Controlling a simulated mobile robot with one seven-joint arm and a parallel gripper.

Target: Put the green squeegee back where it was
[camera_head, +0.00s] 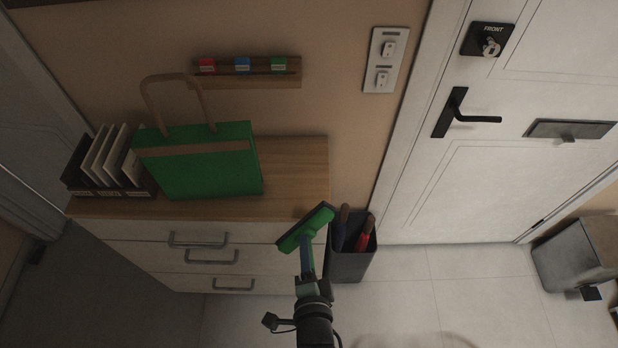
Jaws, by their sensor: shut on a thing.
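The green squeegee (306,227) is held up by my gripper (306,284), which is shut on its blue handle. Its green head points away from me and is tilted. In the picture it overlaps the front right edge of the wooden-topped dresser (300,165); the gap in depth is unclear. A dark grey bin (350,264) stands on the floor to the right of the squeegee, beside the dresser. A red-handled item (364,231) and a brown-handled item (342,226) stick up out of the bin. The bin's inside is mostly hidden.
A green bag (200,172) and a file holder (78,178) stand on the dresser. A wall rail (246,82) holds red, blue and green tags. A white door (480,180) is at the right, with a grey metal bin (580,258) near it. The tiled floor between is clear.

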